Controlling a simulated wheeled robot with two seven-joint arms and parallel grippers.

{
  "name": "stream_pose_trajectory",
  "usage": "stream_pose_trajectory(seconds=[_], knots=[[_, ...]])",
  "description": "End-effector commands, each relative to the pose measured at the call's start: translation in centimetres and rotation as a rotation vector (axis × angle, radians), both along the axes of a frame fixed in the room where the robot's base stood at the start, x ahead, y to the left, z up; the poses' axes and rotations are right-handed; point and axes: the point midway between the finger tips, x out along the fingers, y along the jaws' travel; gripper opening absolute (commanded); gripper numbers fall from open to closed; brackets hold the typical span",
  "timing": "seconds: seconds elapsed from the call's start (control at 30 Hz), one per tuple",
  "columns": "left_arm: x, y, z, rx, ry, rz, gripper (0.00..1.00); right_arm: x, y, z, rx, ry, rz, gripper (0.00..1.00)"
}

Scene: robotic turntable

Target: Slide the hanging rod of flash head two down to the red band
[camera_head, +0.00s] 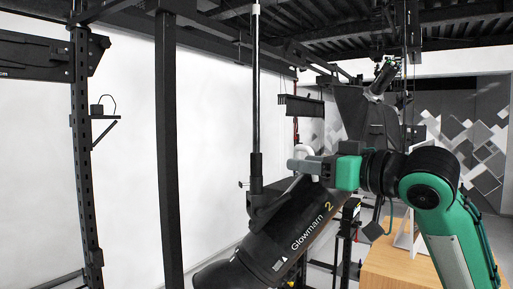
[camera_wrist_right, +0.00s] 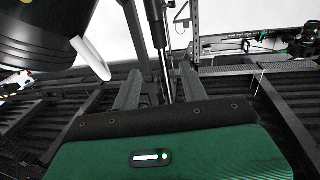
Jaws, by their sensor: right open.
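Flash head two (camera_head: 300,228), a black cylinder marked "Glowmarn 2", hangs tilted at the lower middle of the head view. Its upright hanging rod (camera_head: 256,85) is pale above with a black lower part, and also shows in the wrist view (camera_wrist_right: 157,35). I cannot make out a red band on it. My right gripper (camera_head: 291,165) is just right of the rod's lower part, above the flash head. In the wrist view its two fingers (camera_wrist_right: 158,85) are apart, with the rod seen between and beyond them. I see no grip on it. My left gripper is not in view.
A white curved handle (camera_wrist_right: 90,58) on the flash head is close to the gripper's left in the wrist view. A dark upright post (camera_head: 167,150) stands left of the rod. Another flash head (camera_head: 383,78) hangs at the back right. A wooden surface (camera_head: 390,270) is lower right.

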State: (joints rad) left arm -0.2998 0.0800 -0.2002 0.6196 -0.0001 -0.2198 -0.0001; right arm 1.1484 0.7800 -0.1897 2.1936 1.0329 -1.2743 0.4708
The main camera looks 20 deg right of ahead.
Motion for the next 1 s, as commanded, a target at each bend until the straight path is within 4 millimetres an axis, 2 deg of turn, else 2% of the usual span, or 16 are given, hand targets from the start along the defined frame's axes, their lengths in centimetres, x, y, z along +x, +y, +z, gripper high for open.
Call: stream_pose_trajectory(seconds=[0.17,0.6,0.8,1.0], knots=[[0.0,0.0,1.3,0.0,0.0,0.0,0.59,1.8,1.1,0.3,0.0,0.007,0.004,0.44],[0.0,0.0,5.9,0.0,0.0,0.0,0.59,9.5,5.4,0.4,0.001,0.004,0.003,0.44],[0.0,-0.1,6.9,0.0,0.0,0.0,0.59,11.4,6.4,0.2,0.001,0.003,0.002,0.44],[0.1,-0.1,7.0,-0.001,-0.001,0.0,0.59,11.9,6.6,0.0,0.0,0.001,0.0,0.44]])
